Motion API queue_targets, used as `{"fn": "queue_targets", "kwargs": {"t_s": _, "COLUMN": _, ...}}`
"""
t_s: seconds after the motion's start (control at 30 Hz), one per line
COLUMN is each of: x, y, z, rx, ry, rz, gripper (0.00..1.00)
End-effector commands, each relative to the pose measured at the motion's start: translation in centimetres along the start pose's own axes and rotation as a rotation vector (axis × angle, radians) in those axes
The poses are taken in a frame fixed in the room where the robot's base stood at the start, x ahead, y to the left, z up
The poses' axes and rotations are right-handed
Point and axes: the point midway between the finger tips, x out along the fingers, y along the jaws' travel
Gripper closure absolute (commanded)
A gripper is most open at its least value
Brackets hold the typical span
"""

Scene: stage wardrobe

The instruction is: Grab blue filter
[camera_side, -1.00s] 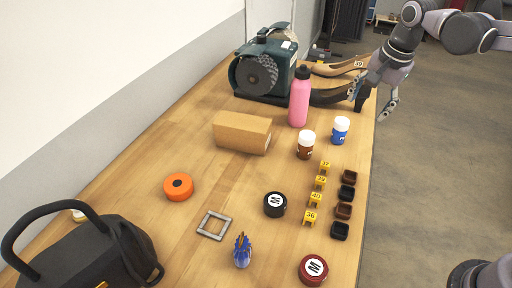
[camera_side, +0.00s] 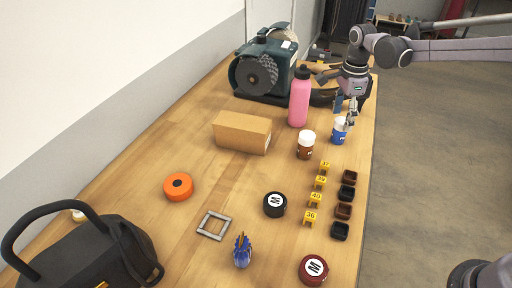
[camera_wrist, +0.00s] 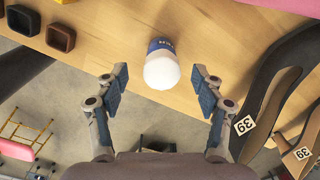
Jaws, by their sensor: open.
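The blue filter (camera_side: 339,136) is a small upright blue cylinder with a white rounded top, standing on the wooden table near its right edge. In the wrist view its white top and part of its blue side with print (camera_wrist: 160,45) show at the upper middle. My gripper (camera_side: 346,116) is open just above it, pointing down, and partly covers its top in the side view. In the wrist view the two fingers of my gripper (camera_wrist: 160,74) are spread to either side of the white top, apart from it.
A brown jar with a white lid (camera_side: 306,146) stands to the left, with a pink bottle (camera_side: 299,100) behind. Dark curved pieces tagged 39 (camera_wrist: 265,90) lie close by. Small dark cups (camera_side: 347,192) line the right edge. Bare table (camera_side: 170,140) lies left.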

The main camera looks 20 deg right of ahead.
Motion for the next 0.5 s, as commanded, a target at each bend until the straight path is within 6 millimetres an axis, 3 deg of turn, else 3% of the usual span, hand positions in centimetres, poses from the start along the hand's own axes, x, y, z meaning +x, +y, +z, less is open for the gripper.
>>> {"fn": "queue_targets", "kwargs": {"t_s": 0.17, "x": 1.1, "y": -0.1, "z": -0.1, "rx": 0.0, "ry": 0.0, "rz": 0.0, "gripper": 0.32}}
{"fn": "queue_targets", "kwargs": {"t_s": 0.5, "x": 5.3, "y": -0.2, "z": -0.5, "rx": -0.001, "ry": 0.0, "rz": -0.001, "gripper": 0.32}}
